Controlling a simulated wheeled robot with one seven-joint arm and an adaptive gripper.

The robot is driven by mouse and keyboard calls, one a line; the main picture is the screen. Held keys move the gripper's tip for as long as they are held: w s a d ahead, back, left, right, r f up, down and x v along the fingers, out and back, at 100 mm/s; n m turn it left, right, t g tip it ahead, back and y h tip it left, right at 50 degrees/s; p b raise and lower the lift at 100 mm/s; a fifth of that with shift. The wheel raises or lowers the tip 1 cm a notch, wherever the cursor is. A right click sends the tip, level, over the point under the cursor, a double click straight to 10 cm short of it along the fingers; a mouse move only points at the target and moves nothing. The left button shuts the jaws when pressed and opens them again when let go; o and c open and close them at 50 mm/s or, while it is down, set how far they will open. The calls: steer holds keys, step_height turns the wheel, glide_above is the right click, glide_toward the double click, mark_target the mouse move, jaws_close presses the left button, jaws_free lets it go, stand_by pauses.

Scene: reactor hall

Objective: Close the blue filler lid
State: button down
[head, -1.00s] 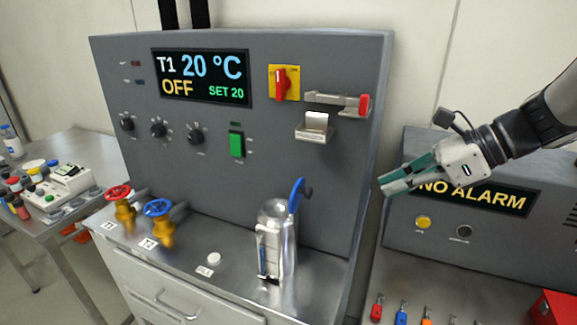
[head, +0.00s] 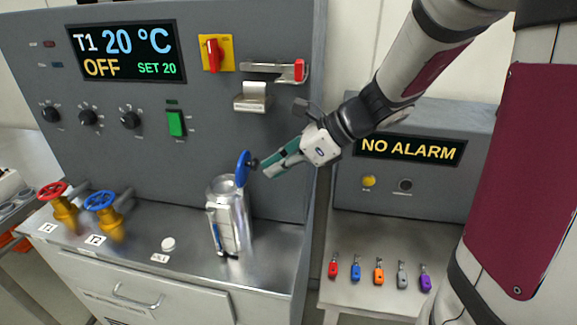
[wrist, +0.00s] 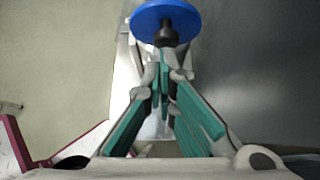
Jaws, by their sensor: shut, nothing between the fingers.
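The blue filler lid (head: 243,168) stands raised, roughly upright, at the top of the metal vessel (head: 232,212) on the steel bench. A small black knob (head: 254,163) sticks out from the lid's right face. My gripper (head: 266,174) is shut and empty, its green-sided fingers pointing left and down at the knob's right side. In the wrist view the blue lid (wrist: 166,18) and its black knob (wrist: 166,36) lie just beyond my closed fingertips (wrist: 165,60). I cannot tell whether they touch the knob.
A grey panel stands behind the vessel, with a metal bracket (head: 250,97) and red-ended handle (head: 299,70) above the gripper. Red (head: 54,190) and blue (head: 101,200) valve wheels stand at left. Several coloured padlocks (head: 378,272) lie on the right table.

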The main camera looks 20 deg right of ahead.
mark_target(253, 161)
stand_by(0.4)
steer(key=a+r+p, duration=0.1)
steer(key=p, duration=0.1)
steer(key=w+a+r+h+p, duration=0.1)
steer(key=p, duration=0.2)
steer(key=shift+w+r+g, duration=0.15)
steer(key=shift+g, duration=0.25)
steer(key=shift+w+a, duration=0.2)
steer(key=shift+w, duration=0.05)
steer(key=shift+r, duration=0.15)
